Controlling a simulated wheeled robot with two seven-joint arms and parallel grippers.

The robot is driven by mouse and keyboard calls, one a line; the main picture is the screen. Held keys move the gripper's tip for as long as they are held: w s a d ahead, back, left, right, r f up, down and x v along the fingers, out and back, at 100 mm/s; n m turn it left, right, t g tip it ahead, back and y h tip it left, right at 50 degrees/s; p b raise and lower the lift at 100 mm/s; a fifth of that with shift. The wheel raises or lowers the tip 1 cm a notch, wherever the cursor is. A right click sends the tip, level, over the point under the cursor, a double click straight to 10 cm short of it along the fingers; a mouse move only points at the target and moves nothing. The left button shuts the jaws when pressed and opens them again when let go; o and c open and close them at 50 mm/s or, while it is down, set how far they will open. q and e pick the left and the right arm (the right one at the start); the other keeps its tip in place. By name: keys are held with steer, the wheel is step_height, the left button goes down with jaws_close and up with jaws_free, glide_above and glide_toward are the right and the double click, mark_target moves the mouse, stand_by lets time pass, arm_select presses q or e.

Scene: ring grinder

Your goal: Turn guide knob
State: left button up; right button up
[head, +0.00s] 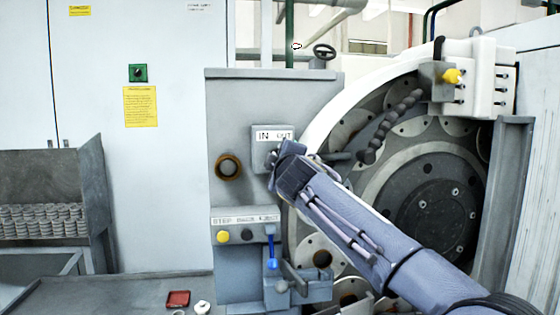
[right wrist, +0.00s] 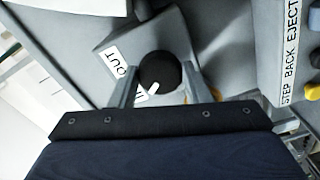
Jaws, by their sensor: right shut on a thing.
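The guide knob (right wrist: 160,72) is a black round knob with a white pointer mark, on a grey box with an IN OUT label. In the right wrist view it sits between the two fingers of my right gripper (right wrist: 158,85), which is shut on it. In the head view the IN OUT box (head: 262,135) is on the grey machine panel, and my right gripper (head: 277,165) reaches it from the lower right and hides the knob. The pointer is near the partly covered IN end of the label. My left gripper is not in view.
Below are a yellow button (head: 223,237), a black button (head: 247,235) and a blue lever (head: 271,252). The large grinding wheel (head: 432,215) stands to the right. A red block (head: 177,299) lies on the bench.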

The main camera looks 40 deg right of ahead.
stand_by(0.3)
steer(key=o, duration=1)
steer(key=shift+c, duration=0.2)
steer(key=b+v, duration=0.3)
steer(key=v, duration=0.5)
steer(key=shift+w, duration=0.1)
